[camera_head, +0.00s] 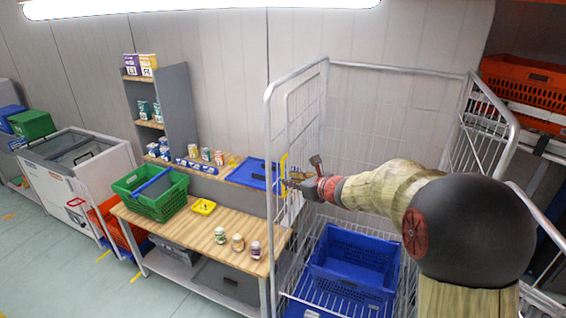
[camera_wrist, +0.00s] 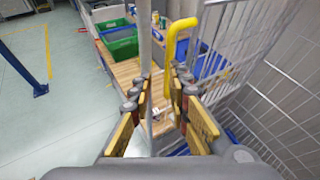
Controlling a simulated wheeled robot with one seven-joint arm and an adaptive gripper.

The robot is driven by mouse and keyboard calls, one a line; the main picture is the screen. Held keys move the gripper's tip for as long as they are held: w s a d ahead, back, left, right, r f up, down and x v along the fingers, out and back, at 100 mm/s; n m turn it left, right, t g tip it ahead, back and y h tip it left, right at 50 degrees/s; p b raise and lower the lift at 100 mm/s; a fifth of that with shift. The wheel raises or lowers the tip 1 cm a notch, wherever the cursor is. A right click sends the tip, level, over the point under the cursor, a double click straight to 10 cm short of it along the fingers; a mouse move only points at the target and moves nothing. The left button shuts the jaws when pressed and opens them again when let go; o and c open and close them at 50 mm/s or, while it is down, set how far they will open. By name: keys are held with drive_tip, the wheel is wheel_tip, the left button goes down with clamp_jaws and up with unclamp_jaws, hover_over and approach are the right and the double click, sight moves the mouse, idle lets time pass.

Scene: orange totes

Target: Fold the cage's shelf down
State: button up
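The cage (camera_head: 328,64) is a tall grey wire frame in front of my arm. A wire panel (camera_head: 303,112) stands upright along its left side; it looks like the shelf folded up, but I cannot be sure. A bent yellow handle (camera_wrist: 173,48) is on this side, and it also shows in the head view (camera_head: 283,172). My gripper (camera_wrist: 160,88) is open at the handle, its fingers spread. The handle's lower part and a grey upright post (camera_wrist: 146,45) show between the fingers. I cannot tell whether either finger touches the handle. It also shows in the head view (camera_head: 297,183).
Blue crates (camera_head: 355,262) sit low inside the cage. A wooden workbench (camera_head: 190,238) with a green basket (camera_head: 150,196) and small jars stands left of it. Orange crates (camera_head: 525,82) are at the right. The floor (camera_head: 50,265) at the left is open.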

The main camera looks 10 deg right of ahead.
drive_tip(key=w+d+m, duration=0.1)
drive_tip(key=w, duration=0.1)
drive_tip(key=p, duration=0.2)
hover_over(283, 194)
drive_tip(key=f, duration=0.1)
drive_tip(key=w+f, duration=0.1)
drive_tip(key=f, duration=0.1)
drive_tip(key=shift+d, duration=0.1)
drive_tip(key=shift+s, duration=0.1)
drive_tip(key=shift+c, duration=0.4)
drive_tip(key=c, duration=0.4)
